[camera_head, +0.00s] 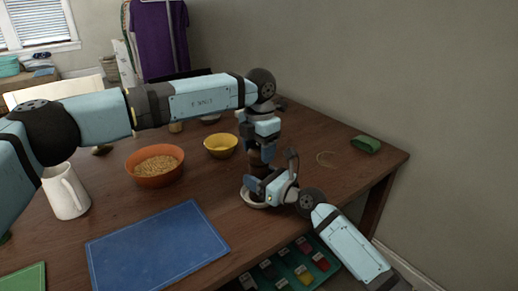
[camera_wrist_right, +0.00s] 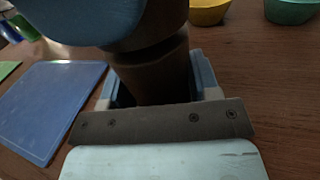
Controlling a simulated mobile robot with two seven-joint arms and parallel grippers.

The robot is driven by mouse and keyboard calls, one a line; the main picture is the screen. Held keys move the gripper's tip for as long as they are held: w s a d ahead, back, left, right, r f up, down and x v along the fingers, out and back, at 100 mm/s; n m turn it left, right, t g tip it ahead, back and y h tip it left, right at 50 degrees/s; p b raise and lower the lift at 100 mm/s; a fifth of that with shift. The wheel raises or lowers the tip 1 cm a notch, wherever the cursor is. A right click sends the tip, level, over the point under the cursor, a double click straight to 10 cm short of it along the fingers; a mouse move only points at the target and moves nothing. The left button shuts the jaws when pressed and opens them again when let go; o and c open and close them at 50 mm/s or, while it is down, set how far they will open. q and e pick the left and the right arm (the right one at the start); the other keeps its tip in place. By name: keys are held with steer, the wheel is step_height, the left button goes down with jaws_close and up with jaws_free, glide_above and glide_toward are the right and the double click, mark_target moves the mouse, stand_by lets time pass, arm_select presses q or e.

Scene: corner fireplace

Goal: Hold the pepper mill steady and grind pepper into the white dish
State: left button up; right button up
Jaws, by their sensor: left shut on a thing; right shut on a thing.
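The dark brown pepper mill (camera_head: 258,163) stands upright over the table, mostly hidden by my grippers. My left gripper (camera_head: 267,150) comes down from above and is shut on its upper part. My right gripper (camera_head: 262,186) is shut on its lower body from the side. In the right wrist view the mill's brown body (camera_wrist_right: 150,75) sits between the fingers of my right gripper (camera_wrist_right: 160,92). The white dish (camera_head: 250,199) is directly below, partly covered by my right gripper; its contents cannot be seen.
An orange bowl (camera_head: 155,165) with grainy food and a yellow bowl (camera_head: 220,146) stand to the left. A blue mat (camera_head: 157,246) lies in front, with a white pitcher (camera_head: 65,191) at far left. A green item (camera_head: 366,144) lies at right. Open shelving with small items (camera_head: 295,265) is below the table edge.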

arm_select(q)
steer(key=m, duration=0.4)
steer(key=shift+m, duration=0.3)
arm_select(e)
steer(key=shift+d+f, duration=0.1)
arm_select(q)
steer(key=m, duration=0.3)
steer(key=shift+m, duration=0.4)
steer(key=m, duration=0.3)
steer(key=shift+a+m, duration=0.1)
steer(key=shift+m, duration=1.9)
steer(key=o, duration=0.9)
steer(key=shift+r, duration=0.15)
